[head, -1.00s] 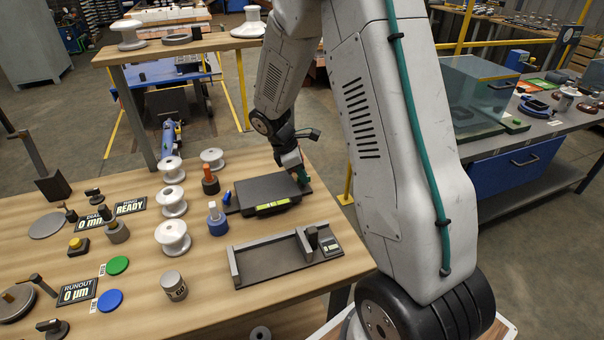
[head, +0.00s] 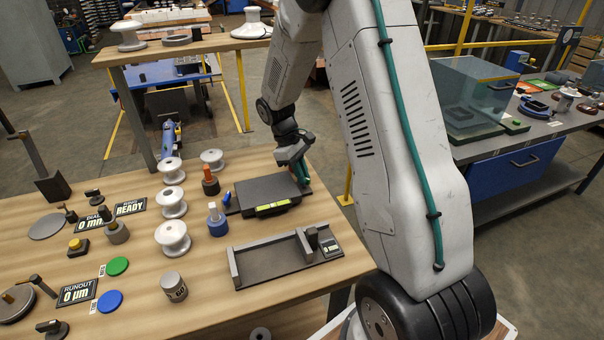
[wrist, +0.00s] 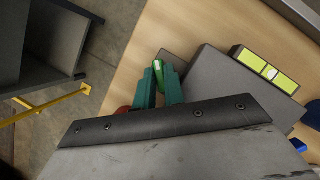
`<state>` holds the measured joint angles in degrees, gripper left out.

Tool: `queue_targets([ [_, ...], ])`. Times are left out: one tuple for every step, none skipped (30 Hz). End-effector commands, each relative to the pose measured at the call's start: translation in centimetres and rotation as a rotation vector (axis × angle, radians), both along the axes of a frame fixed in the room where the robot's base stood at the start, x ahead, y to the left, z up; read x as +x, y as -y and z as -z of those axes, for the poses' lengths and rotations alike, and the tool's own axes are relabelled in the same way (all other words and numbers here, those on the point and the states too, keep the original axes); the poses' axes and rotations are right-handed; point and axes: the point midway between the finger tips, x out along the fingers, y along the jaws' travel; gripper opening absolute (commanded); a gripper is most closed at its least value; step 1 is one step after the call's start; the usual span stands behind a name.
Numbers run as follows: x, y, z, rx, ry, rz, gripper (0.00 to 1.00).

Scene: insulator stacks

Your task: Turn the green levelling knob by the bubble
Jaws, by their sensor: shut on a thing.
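A dark levelling plate (head: 268,187) lies on the wooden bench, with a yellow-green bubble vial (head: 272,206) on its near edge. In the wrist view the vial (wrist: 252,61) shows a pale bubble near its middle. The green knob (wrist: 159,77) is at the plate's corner, on the side away from the blue knob (head: 227,197). My gripper (head: 302,174) is at that corner, and its teal fingers (wrist: 160,84) are shut on the green knob. The fingers hide most of the knob in the head view.
A grey slotted fixture (head: 280,258) stands in front of the plate. White insulator spools (head: 173,237), an orange-topped post (head: 210,182) and a blue-based bottle (head: 217,220) stand to its left. The bench's right edge is close to my gripper.

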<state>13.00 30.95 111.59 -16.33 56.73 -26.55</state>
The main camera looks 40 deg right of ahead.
Motion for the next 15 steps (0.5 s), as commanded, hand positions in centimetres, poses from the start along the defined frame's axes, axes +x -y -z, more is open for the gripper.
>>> queue_targets([
  [0.17, 0.07, -0.12, -0.002, 0.005, 0.006, 0.00],
  [0.17, 0.07, -0.12, -0.001, 0.005, 0.008, 0.00],
  [0.18, 0.06, -0.13, -0.001, 0.005, 0.012, 0.00],
  [0.18, 0.06, -0.13, -0.002, 0.005, 0.014, 0.00],
  [0.18, 0.06, -0.13, -0.001, 0.005, 0.015, 0.00],
  [0.18, 0.06, -0.13, -0.001, 0.005, 0.016, 0.00],
  [0.18, 0.06, -0.14, -0.001, 0.005, 0.016, 0.00],
  [0.19, 0.05, -0.13, -0.001, 0.005, 0.016, 0.00],
  [0.19, 0.05, -0.13, -0.001, 0.006, 0.016, 0.00],
  [0.19, 0.05, -0.13, -0.001, 0.006, 0.016, 0.00],
  [0.19, 0.05, -0.13, -0.001, 0.006, 0.016, 0.00],
  [0.20, 0.06, -0.14, -0.001, 0.006, 0.016, 0.00],
  [0.20, 0.06, -0.14, -0.001, 0.006, 0.016, 0.00],
  [0.20, 0.06, -0.14, -0.001, 0.006, 0.016, 0.00],
  [0.21, 0.06, -0.14, -0.001, 0.006, 0.016, 0.14],
])
